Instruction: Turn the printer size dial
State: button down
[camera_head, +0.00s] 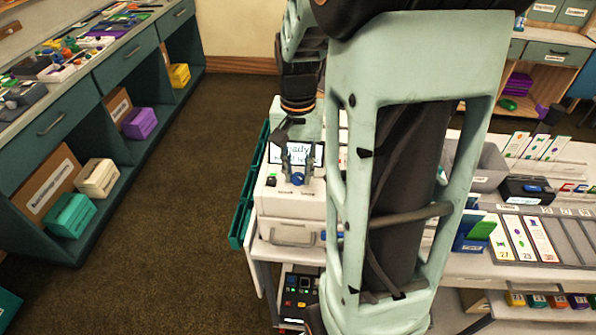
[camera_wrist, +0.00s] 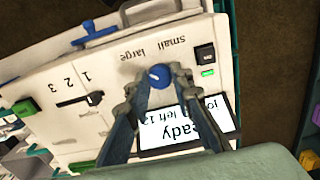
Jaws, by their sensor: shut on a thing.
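The printer (camera_head: 270,205) is a white box at the left end of the table. Its blue size dial (camera_wrist: 159,76) carries a white mark, with the words "small" and "large" printed beside it. The dial also shows in the head view (camera_head: 298,178). My gripper (camera_wrist: 157,82) is at the dial, its two fingertips shut on either side of it. The printer's screen (camera_wrist: 182,125) is lit and reads partly "ready"; the fingers cover some of it. A black slider (camera_wrist: 80,100) sits beside the numbers 1, 2, 3.
A black switch (camera_wrist: 205,53) with a green light is close to the dial. A green button (camera_wrist: 26,107) is on the printer's far side. Grey bins (camera_head: 488,168) and card trays (camera_head: 530,240) stand on the table to the right. Floor on the left is clear.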

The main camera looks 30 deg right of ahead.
aim_at(298, 176)
dwell(0.3)
jog(key=c, duration=1.7)
grip_release()
notch_tip(298, 176, up, 12)
jog(key=shift+r, duration=0.1)
